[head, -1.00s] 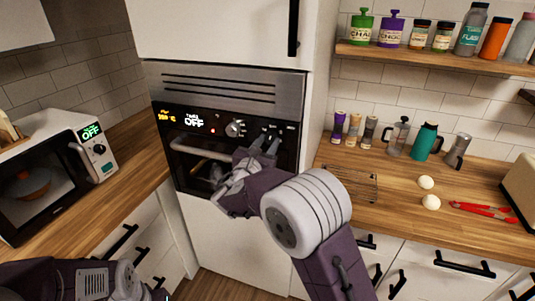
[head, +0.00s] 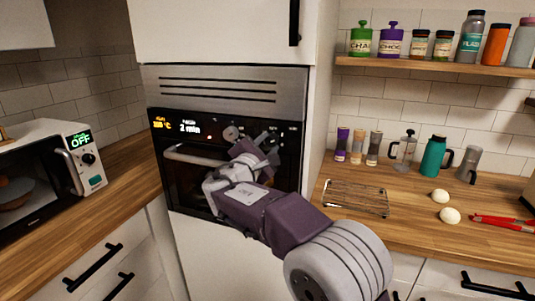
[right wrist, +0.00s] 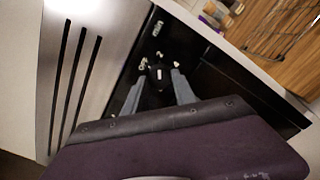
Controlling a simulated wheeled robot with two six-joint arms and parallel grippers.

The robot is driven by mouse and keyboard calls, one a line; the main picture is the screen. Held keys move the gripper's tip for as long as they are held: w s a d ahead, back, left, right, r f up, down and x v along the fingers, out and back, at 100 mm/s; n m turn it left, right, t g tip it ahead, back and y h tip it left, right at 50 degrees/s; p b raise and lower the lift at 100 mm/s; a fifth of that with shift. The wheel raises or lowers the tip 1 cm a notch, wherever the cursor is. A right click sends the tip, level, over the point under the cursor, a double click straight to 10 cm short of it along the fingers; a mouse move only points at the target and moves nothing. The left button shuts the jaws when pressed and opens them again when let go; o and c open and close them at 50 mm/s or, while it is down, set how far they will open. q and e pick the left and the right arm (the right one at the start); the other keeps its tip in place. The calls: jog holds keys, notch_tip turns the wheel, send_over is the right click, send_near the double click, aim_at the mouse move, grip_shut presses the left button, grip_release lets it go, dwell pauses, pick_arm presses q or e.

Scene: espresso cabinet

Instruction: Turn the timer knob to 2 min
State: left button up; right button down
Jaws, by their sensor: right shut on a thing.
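My right gripper (head: 268,140) is at the right part of the panel. In the right wrist view its two grey fingers (right wrist: 158,88) are shut on a dark knob, the timer knob (right wrist: 158,73), which has a pale mark on its face. In the head view the fingers mostly hide this knob. Another round knob (head: 231,133) stands clear to the left of the gripper. My left gripper is out of view.
The oven handle (head: 190,154) runs below the panel, close to my right gripper. A microwave (head: 80,160) showing "OFF" stands on the left counter. A wire rack (head: 357,198) lies on the right counter, beside white balls and red tongs (head: 500,221).

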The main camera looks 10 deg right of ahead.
dwell(0.3)
jog(key=c, duration=1)
grip_release()
jog(key=b+v, duration=0.1)
jog(key=v, duration=0.8)
